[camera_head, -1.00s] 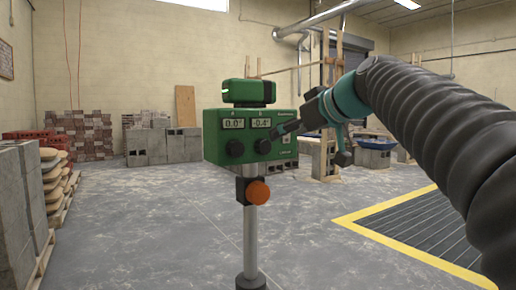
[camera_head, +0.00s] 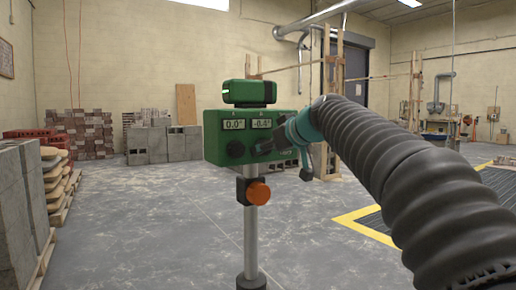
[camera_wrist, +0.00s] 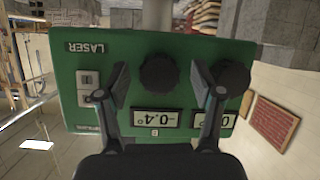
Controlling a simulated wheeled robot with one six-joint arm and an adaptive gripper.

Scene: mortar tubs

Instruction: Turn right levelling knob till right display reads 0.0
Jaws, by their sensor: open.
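The green levelling box (camera_head: 213,155) stands on a pole, with two displays and two dark knobs. The left display (camera_head: 234,125) reads 0.0°, and the right display (camera_head: 262,124) reads -0.4°, also legible upside down in the wrist view (camera_wrist: 157,117). The right levelling knob (camera_wrist: 159,73) shows between the spread fingers of my gripper (camera_wrist: 160,80), with room on both sides.
A green laser unit (camera_head: 248,92) sits on top of the box. An orange knob (camera_head: 257,192) on a black clamp is on the pole (camera_head: 251,240) below. Grey blocks (camera_head: 160,144) stand behind at left. The floor around the pole is clear.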

